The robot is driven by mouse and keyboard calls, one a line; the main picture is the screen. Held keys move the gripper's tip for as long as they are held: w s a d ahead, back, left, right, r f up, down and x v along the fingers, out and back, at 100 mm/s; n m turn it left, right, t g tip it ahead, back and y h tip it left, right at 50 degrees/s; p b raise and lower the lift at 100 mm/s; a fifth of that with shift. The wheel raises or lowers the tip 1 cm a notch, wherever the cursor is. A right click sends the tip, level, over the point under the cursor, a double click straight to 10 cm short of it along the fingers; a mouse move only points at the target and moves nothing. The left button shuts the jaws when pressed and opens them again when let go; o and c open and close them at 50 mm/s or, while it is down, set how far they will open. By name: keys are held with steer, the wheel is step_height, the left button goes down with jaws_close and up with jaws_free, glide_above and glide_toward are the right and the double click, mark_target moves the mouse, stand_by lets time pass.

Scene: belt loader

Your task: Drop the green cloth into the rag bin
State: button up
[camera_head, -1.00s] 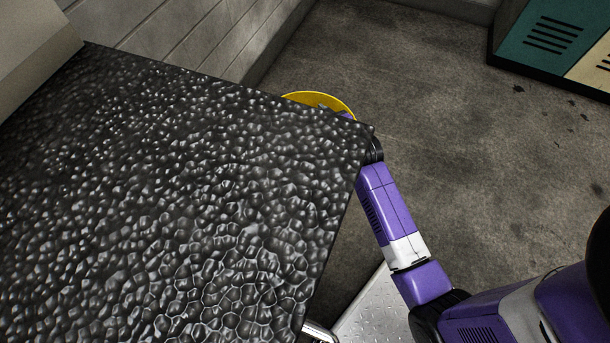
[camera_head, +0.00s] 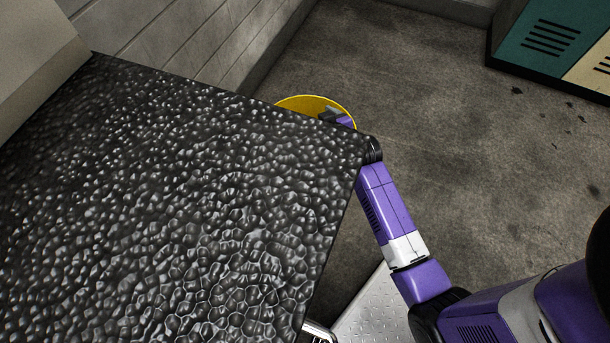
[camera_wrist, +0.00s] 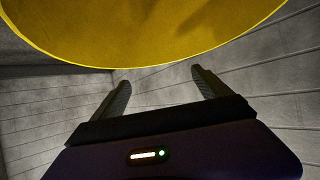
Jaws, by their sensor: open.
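The yellow round bin (camera_head: 292,104) shows only its rim and some inner wall in the head view, behind the far edge of the black bumpy surface. My gripper (camera_wrist: 160,80) is open, with nothing between its two spread fingers in the wrist view. In the head view, part of my gripper (camera_head: 332,116) shows at the bin's mouth, and the rest is hidden by the black surface. The curved yellow bin wall (camera_wrist: 150,30) fills the top of the wrist view, beyond the fingers. The green cloth is not visible in either current view.
The black bumpy surface (camera_head: 160,200) fills the left side, its corner close to my arm. A grey block wall (camera_head: 190,40) stands behind the bin. Teal and cream lockers (camera_head: 545,45) stand at the far right. The concrete floor (camera_head: 460,130) between is clear.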

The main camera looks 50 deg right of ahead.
steer(key=s+r+g+p, duration=0.1)
steer(key=p, duration=0.3)
steer(key=r+g+y+p, duration=0.1)
steer(key=r+p, duration=0.1)
steer(key=p, duration=0.3)
steer(key=s+a+r+g+p, duration=0.1)
steer(key=p, duration=0.3)
steer(key=shift+s+r+g+y, duration=0.15)
steer(key=shift+s+g+y, duration=0.15)
stand_by(0.3)
steer(key=p+v, duration=0.1)
steer(key=v, duration=0.6)
steer(key=shift+s+a+r, duration=0.15)
steer(key=shift+s+r, duration=0.05)
steer(key=shift+r, duration=0.1)
